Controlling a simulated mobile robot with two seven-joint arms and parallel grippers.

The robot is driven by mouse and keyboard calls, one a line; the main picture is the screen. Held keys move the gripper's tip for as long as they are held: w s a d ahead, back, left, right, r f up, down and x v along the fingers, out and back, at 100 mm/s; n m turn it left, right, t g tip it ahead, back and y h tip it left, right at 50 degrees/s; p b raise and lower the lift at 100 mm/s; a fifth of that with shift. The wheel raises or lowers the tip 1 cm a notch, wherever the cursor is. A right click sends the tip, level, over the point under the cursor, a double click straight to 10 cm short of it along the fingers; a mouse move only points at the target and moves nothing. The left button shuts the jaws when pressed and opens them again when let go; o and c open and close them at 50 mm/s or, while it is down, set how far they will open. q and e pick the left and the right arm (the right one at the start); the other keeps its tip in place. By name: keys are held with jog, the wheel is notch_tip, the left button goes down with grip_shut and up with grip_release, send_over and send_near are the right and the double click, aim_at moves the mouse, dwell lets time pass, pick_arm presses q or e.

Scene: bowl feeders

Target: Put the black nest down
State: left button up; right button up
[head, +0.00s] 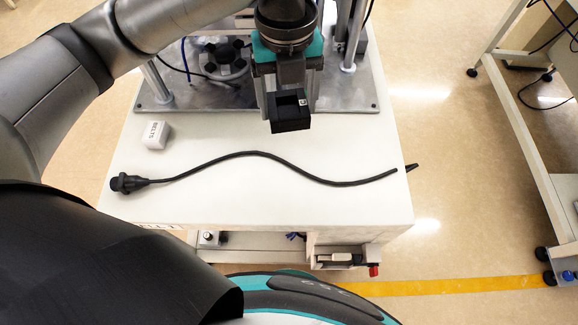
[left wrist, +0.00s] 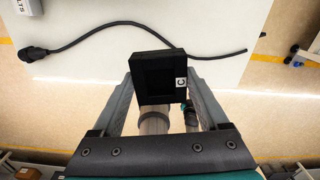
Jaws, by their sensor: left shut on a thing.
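The black nest (head: 290,113) is a small dark block with a pocket and a white tag marked C. It also shows in the left wrist view (left wrist: 158,78). My left gripper (head: 287,98) is shut on it, one finger on each side. It holds the nest over the white table (head: 340,215), in front of the metal plate; the gap below it is hard to judge. My right gripper is not in view.
A black cable (head: 270,155) with a plug at its left end lies across the table. A small white box marked BELTS (head: 157,135) stands at the left. A metal plate (head: 350,98) with machinery is behind. The table's front right is clear.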

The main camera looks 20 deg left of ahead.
pick_arm(q)
jog(key=shift+d+r+m, duration=0.1)
jog(key=shift+r+m, duration=0.25)
jog(key=shift+m, duration=0.55)
jog(key=shift+f, duration=0.35)
jog(key=b, duration=0.5)
send_over(289, 169)
notch_tip(289, 169, down, 13)
jog(key=shift+f, duration=0.45)
notch_tip(289, 169, down, 6)
jog(key=shift+r+b, duration=0.25)
jog(key=shift+b, duration=0.5)
jog(key=shift+r, duration=0.1)
jog(key=o, duration=1.3)
jog(key=shift+c, duration=0.2)
jog(key=shift+o, duration=1.1)
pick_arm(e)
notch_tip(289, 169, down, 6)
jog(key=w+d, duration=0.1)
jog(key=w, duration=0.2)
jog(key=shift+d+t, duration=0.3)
